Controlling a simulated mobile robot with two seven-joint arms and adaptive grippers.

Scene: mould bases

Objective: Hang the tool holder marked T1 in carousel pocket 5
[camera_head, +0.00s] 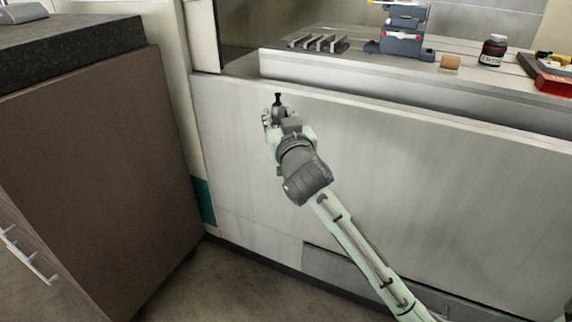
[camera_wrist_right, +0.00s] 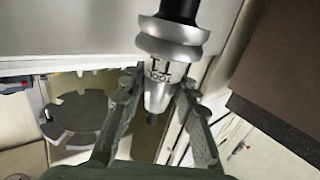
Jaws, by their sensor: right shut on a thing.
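The tool holder (camera_wrist_right: 166,72) is a silver taper with a flange and a dark upper end, marked T1 on its side. It sits between the two fingers of my right gripper (camera_wrist_right: 158,95), which is shut on it. In the head view my right gripper (camera_head: 274,116) is in front of the machine's pale front panel, with the dark end of the holder (camera_head: 278,98) pointing up. A grey notched disc (camera_wrist_right: 78,120), which looks like the carousel, shows at the left of the right wrist view, apart from the holder. No pocket number is readable. My left gripper is not in view.
A brown cabinet (camera_head: 105,155) with a dark stone top stands at the left. The machine table (camera_head: 330,68) bears a blue-grey vise (camera_head: 400,35), metal bars (camera_head: 318,43), a dark jar (camera_head: 493,50), a tan cylinder (camera_head: 450,62) and a red tray (camera_head: 552,80). Floor between is clear.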

